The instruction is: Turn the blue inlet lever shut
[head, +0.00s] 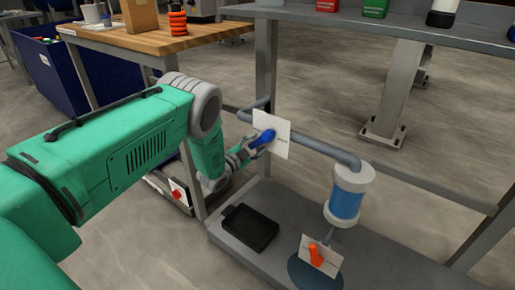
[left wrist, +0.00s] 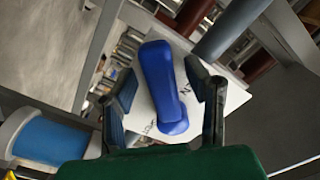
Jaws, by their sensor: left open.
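The blue inlet lever (head: 262,138) sits in front of a white label plate on the grey pipe in the head view. In the left wrist view the lever (left wrist: 158,80) is large and slants slightly, its rounded pivot end low in the picture. My left gripper (head: 244,153) is at the lever in the head view. In the left wrist view my left gripper (left wrist: 162,100) is open, with one finger on each side of the lever and visible gaps between. I cannot tell how deep the lever lies between the fingers. My right gripper is not in view.
The grey pipe (head: 325,149) runs right to a blue-and-white filter housing (head: 345,196). An orange lever (head: 316,254) with its own plate is below it. A black tray (head: 250,228) lies on the lower shelf (head: 232,248). A frame post (head: 265,65) stands behind the blue lever.

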